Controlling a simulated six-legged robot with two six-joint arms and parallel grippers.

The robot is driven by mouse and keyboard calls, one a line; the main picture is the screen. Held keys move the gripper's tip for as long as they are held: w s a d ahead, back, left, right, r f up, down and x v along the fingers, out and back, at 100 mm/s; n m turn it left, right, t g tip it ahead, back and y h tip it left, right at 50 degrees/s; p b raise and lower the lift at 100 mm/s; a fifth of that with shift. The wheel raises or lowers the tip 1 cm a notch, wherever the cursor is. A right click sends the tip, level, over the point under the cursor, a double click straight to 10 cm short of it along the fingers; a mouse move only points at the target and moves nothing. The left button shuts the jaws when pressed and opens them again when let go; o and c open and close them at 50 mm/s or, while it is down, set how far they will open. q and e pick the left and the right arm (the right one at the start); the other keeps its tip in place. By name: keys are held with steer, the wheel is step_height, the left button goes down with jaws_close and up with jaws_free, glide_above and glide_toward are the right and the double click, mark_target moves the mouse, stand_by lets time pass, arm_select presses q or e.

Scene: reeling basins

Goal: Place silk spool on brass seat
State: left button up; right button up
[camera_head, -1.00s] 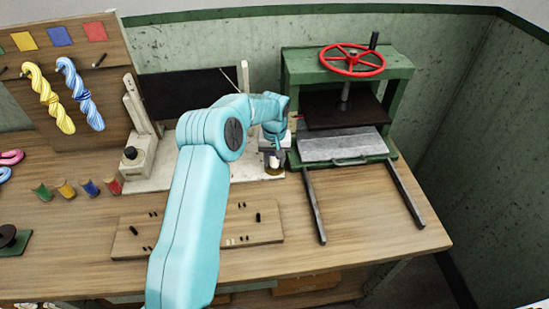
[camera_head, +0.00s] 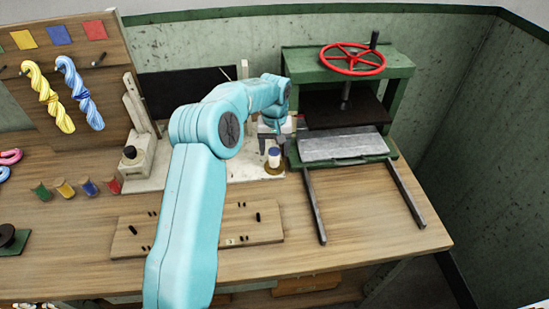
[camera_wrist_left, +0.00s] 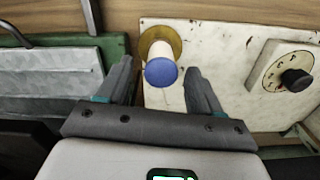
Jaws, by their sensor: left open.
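The silk spool (camera_head: 274,157), white with a blue top, stands upright on the round brass seat (camera_head: 275,170) on the white base left of the press. In the left wrist view, the spool's blue end (camera_wrist_left: 162,73) faces the camera and the brass seat (camera_wrist_left: 172,34) shows around its far end. My left gripper (camera_head: 272,142) is open just behind and above the spool. In the wrist view, its fingers (camera_wrist_left: 159,70) are spread on either side of the spool with gaps. My right gripper is not in view.
A green press (camera_head: 402,85) with a red wheel stands just right, its two rails (camera_head: 314,205) reaching forward. A white dial box (camera_wrist_left: 285,80) shows in the wrist view. Several coloured spools (camera_head: 65,188) stand left. A wooden board (camera_head: 180,238) with small black pegs lies in front.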

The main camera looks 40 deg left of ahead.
mark_target(274, 151)
arm_select(q)
step_height(274, 151, up, 7)
steer(key=shift+r, duration=0.15)
stand_by(0.4)
steer(key=shift+s, duration=0.15)
